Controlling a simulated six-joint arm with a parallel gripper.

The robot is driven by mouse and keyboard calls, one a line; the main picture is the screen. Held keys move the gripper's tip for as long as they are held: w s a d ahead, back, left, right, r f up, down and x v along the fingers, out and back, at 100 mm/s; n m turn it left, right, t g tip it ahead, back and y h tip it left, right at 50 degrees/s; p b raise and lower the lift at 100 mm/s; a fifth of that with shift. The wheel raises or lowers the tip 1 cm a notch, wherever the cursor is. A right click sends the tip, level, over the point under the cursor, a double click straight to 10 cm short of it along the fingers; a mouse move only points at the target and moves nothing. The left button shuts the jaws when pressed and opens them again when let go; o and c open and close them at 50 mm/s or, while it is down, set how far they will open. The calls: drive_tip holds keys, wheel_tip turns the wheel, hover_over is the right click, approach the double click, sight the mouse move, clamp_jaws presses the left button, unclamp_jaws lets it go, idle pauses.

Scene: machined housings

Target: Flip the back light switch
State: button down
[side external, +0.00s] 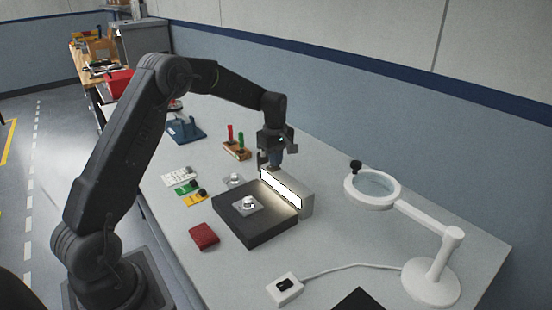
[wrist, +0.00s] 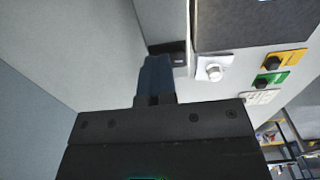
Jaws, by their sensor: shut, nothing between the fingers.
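The back light (side external: 308,203) is a grey upright box with a bright, lit white panel beside the dark platform. Its grey housing also shows at the top of the wrist view (wrist: 163,18). A small dark box with a pale mark (wrist: 180,58), apparently the switch, sits at the near end of that housing. My gripper (side external: 274,167) points down at the far end of the back light. In the wrist view its blue-grey fingers (wrist: 157,65) are shut and empty, right beside the dark box. I cannot tell whether they touch it. The switch is hidden in the side view.
The dark platform (side external: 243,229) carries a metal housing (side external: 248,204). Another housing (side external: 234,180) lies behind it. A magnifier lamp (side external: 435,285) with a white switch box (side external: 284,289) stands right.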

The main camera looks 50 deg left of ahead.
sight(272, 167)
drive_tip(key=shift+s+f, duration=0.15)
drive_tip(key=shift+s, duration=0.65)
wheel_tip(272, 167, up, 14)
drive_tip(key=shift+r, duration=0.2)
drive_tip(key=shift+w, duration=0.1)
